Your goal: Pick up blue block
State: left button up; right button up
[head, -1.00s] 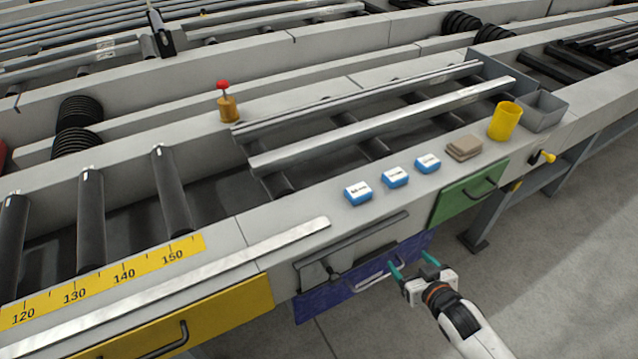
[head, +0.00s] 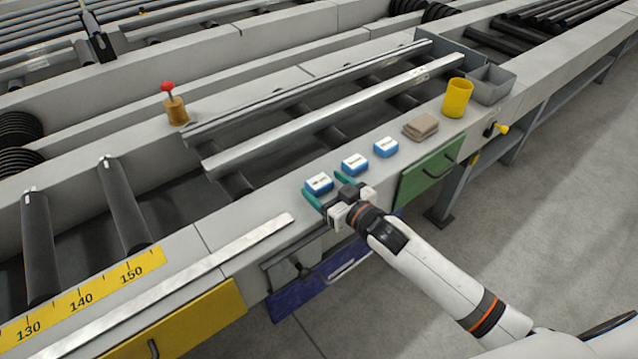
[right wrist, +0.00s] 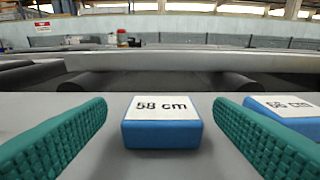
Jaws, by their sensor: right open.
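Three blue blocks with white labels lie in a row on the grey table ledge. The leftmost blue block (head: 318,183) sits just beyond the fingertips of my right gripper (head: 325,186). In the right wrist view this block (right wrist: 161,122) reads "58 cm" and lies centred ahead, between the two green fingers (right wrist: 160,135), not touched by them. The gripper is open and empty. The middle blue block (head: 355,163) shows partly at the right edge of the right wrist view (right wrist: 290,112). The rightmost blue block (head: 386,147) is farther along. My left gripper is not in view.
A folded brown cloth (head: 421,127), a yellow cup (head: 457,98) and a grey bin (head: 491,85) stand farther right on the ledge. Metal rails (head: 330,117) run behind the blocks. A brass post with a red knob (head: 174,104) stands at back left.

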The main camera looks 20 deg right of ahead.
aim_at(313, 177)
jog(key=x, duration=0.5)
jog(key=shift+d, duration=0.1)
jog(key=shift+s, duration=0.1)
jog(key=c, duration=1.1)
